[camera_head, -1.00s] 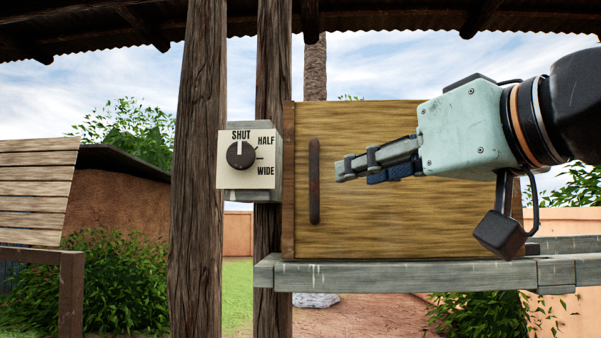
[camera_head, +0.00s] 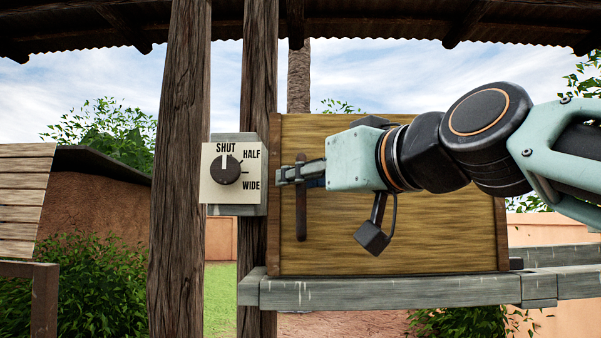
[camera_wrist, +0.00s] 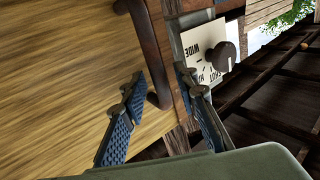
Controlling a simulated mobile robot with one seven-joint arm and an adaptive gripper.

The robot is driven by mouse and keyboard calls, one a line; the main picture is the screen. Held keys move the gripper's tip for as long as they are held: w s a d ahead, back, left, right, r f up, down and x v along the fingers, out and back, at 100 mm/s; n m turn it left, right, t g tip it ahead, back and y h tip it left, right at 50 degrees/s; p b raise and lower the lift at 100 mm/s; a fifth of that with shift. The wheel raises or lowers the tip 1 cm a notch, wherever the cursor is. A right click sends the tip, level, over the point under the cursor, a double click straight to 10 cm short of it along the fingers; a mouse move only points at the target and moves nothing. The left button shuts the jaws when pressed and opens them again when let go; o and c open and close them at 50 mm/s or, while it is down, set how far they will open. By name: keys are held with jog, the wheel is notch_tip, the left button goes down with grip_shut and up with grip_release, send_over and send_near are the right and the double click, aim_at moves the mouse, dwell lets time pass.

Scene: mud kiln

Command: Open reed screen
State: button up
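The reed screen (camera_head: 440,230) is a yellow-brown reed panel standing on a grey rail. An upright dark handle (camera_head: 301,225) is near its left edge. My gripper (camera_head: 285,173) is at the handle, its fingers crossing the handle's upper part in the head view. In the wrist view my gripper (camera_wrist: 158,82) has its fingers spread, with the handle (camera_wrist: 150,55) showing between them. I cannot tell whether either finger touches it. A dial (camera_head: 226,169) on a pale plate left of the screen has its white mark at SHUT.
Wooden posts (camera_head: 180,200) stand left of the screen, one behind the dial plate. The grey rail (camera_head: 390,292) runs under the screen and on to the right. A corrugated roof (camera_head: 350,20) hangs overhead. The dial plate is close to my fingertips.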

jog(key=shift+w+a, duration=0.1)
jog(key=shift+w, duration=0.05)
grip_shut()
dwell(0.6)
